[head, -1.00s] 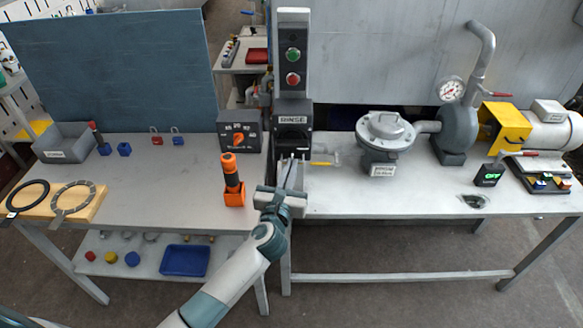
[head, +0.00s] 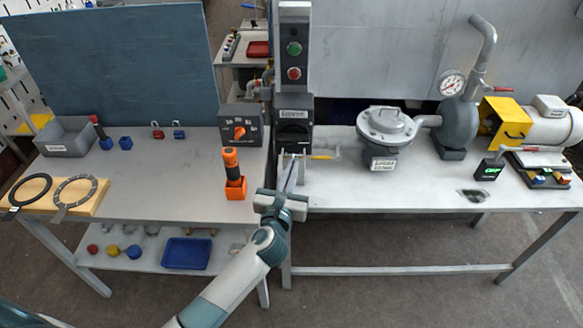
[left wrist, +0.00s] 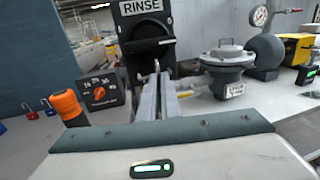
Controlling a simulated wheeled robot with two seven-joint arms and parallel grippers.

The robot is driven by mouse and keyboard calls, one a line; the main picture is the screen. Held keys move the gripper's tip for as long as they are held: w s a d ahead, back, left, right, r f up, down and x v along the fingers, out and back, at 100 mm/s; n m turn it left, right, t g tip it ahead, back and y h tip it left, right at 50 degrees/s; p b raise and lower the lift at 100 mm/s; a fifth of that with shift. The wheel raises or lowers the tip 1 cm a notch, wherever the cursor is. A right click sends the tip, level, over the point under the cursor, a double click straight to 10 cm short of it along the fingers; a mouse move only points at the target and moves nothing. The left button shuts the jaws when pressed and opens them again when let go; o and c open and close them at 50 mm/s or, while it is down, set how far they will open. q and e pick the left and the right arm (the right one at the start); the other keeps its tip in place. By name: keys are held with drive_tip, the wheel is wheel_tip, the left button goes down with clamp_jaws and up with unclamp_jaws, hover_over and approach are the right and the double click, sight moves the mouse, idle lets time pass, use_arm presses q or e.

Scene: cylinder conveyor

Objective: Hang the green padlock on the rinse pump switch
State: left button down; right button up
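The rinse switch (head: 293,134) is a dark box labelled RINSE on the post between the two benches; its black knob also shows in the left wrist view (left wrist: 148,27). My left gripper (head: 291,168) is just below and in front of it, fingers pointing toward it. In the left wrist view the fingers (left wrist: 158,92) are close together, and a thin grey loop rises at their tips before the switch. I cannot tell whether the loop is a padlock shackle held there. No green padlock body shows. My right gripper is out of view.
A red padlock (head: 157,131) and a blue padlock (head: 179,131) are at the back of the left bench. A dial box (head: 240,127) and an orange-handled tool in a holder (head: 236,188) stand left of my gripper. A yellow-handled valve (head: 323,157) is close on the right.

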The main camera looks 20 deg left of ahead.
use_arm(q)
drive_tip(key=shift+s+d+p, duration=0.15)
drive_tip(key=shift+s+d, duration=0.15)
drive_tip(key=shift+s, duration=0.65)
drive_tip(key=shift+s+d+p, duration=0.15)
drive_tip(key=shift+s+d, duration=0.1)
drive_tip(key=shift+s, duration=0.7)
drive_tip(key=s+a+f+m+h+b, duration=0.1)
drive_tip(key=s+a+f+b, duration=0.1)
drive_tip(key=s+b, duration=1)
drive_tip(key=s+f, duration=0.1)
drive_tip(key=s, duration=0.4)
drive_tip(key=shift+a+h, duration=0.15)
drive_tip(key=shift+h, duration=0.15)
drive_tip(key=shift+s, duration=0.1)
